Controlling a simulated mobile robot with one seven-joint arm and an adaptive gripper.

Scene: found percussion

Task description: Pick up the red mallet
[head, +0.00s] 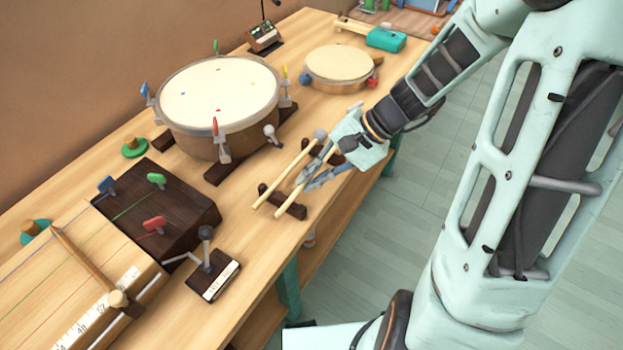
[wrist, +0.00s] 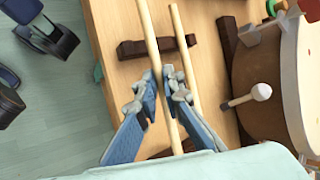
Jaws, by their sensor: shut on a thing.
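Two mallets with pale wooden shafts lie side by side across dark wooden rests (head: 297,211). The far mallet (head: 285,176) shows a grey head. The near mallet (head: 290,198) runs under my gripper (head: 316,180), which hides its head, so I cannot see whether it is red. In the wrist view, the blue fingers of my gripper (wrist: 161,76) are closed around the near shaft (wrist: 149,35). The other shaft (wrist: 181,35) passes just right of the fingers, close beside them. The near shaft still appears to lie at the rest (wrist: 132,50).
A large drum (head: 215,105) stands left of the mallets, with a pale beater (head: 271,132) at its side. A smaller drum (head: 339,67) is behind. The table edge is close on the right.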

